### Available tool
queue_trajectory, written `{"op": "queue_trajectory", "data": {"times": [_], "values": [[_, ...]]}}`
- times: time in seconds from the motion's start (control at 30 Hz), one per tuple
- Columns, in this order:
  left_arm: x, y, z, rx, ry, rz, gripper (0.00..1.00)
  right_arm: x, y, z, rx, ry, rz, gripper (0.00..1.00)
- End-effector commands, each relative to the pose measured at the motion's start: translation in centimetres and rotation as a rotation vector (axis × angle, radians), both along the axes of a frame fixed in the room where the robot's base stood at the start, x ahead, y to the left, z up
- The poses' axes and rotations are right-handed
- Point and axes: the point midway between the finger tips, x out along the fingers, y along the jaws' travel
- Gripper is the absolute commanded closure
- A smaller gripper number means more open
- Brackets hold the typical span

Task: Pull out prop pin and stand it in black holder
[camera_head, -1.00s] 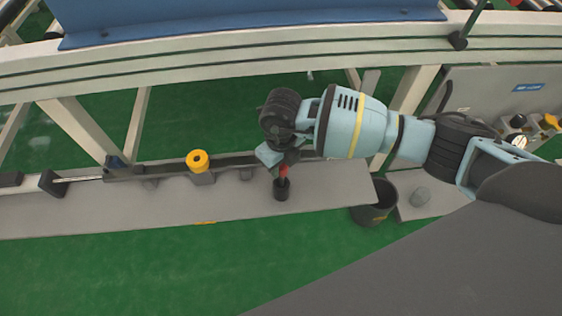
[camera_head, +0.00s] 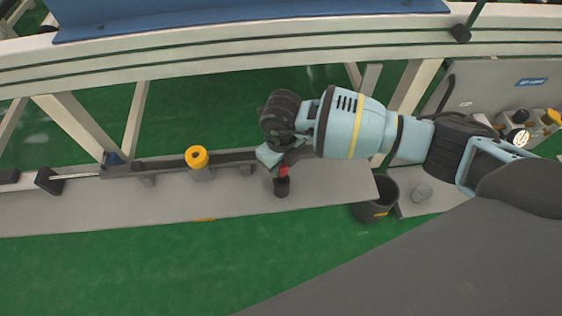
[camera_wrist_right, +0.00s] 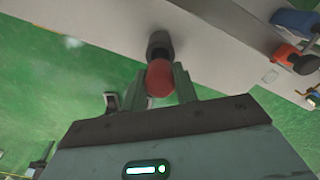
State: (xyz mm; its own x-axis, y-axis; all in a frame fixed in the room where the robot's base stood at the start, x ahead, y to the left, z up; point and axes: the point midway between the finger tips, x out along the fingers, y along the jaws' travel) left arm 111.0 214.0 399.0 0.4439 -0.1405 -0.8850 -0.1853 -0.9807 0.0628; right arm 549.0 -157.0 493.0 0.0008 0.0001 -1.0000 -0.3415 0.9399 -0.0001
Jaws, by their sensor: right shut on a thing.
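The prop pin (camera_head: 283,172) shows as a short red piece under my right gripper (camera_head: 279,163) in the head view. In the right wrist view its round red head (camera_wrist_right: 160,78) sits between the two fingers of the right gripper (camera_wrist_right: 159,90), which is shut on it. The black holder (camera_head: 282,187) stands on the grey ledge directly below the pin. It also shows just beyond the red head in the wrist view (camera_wrist_right: 158,43). The pin is roughly upright and lines up with the holder. How deep it sits there is hidden. My left gripper is out of view.
The grey ledge (camera_head: 110,208) runs along a white frame (camera_head: 230,58). A yellow round knob (camera_head: 197,156) stands left of the holder. A black bucket (camera_head: 377,203) is to the right, close to a grey panel with knobs. Green floor lies open in front.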

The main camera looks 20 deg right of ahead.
Motion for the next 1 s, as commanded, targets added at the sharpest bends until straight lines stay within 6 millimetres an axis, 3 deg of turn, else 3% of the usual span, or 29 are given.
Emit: {"op": "queue_trajectory", "data": {"times": [1.0], "values": [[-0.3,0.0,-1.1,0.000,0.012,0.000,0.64,0.0,0.0,-2.2,0.000,0.000,0.000,0.98]]}}
